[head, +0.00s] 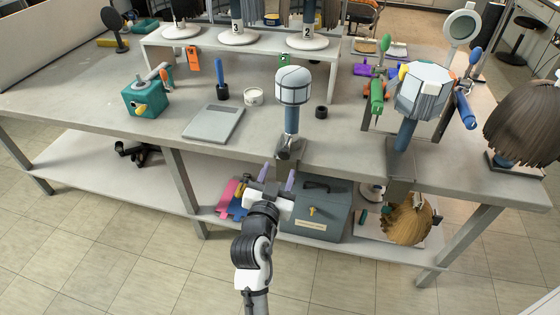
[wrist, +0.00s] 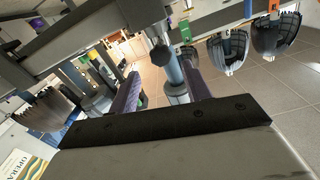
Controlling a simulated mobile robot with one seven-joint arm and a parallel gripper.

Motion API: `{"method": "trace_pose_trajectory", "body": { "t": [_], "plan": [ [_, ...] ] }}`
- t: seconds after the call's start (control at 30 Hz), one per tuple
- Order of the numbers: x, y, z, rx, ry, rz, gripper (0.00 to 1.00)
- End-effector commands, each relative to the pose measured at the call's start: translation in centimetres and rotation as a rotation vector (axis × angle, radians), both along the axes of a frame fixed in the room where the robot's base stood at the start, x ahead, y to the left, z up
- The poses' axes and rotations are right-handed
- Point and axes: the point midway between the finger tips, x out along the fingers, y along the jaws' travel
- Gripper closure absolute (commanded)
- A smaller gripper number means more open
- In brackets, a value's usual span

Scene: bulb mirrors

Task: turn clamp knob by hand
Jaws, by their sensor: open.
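A grey clamp (head: 288,149) grips the table's front edge in the middle of the head view. Its blue post carries a white, dark-lined block head (head: 293,86). My gripper (head: 278,176) is just below and in front of this clamp, with its two purple fingers apart and nothing held. In the wrist view, a dark knob (wrist: 161,54) with a light blue post (wrist: 173,76) behind it shows between and beyond the open fingers (wrist: 160,74). The knob looks clear of both fingers. The exact gap cannot be told. The knob is not distinct in the head view.
The table (head: 90,95) runs across the view, with its edge above my gripper. A grey toolbox (head: 318,213) stands on the lower shelf beside my gripper. A second clamped head (head: 422,90) and a brown wig (head: 525,120) are at the right. The floor in front is clear.

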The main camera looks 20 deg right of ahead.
Motion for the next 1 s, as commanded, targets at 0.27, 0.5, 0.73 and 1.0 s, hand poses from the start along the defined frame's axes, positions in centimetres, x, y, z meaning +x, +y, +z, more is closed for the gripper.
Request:
{"method": "trace_pose_trajectory", "body": {
  "t": [0.27, 0.5, 0.73, 1.0],
  "plan": [
    [2.9, -1.9, 0.3, 0.0, 0.001, 0.0, 0.52],
    [3.8, -2.5, 0.0, -0.001, 0.0, 0.001, 0.52],
    [4.3, -2.7, 0.0, -0.001, -0.001, 0.002, 0.52],
    [4.4, -2.8, 0.0, 0.0, 0.0, 0.002, 0.52]
  ]
}}
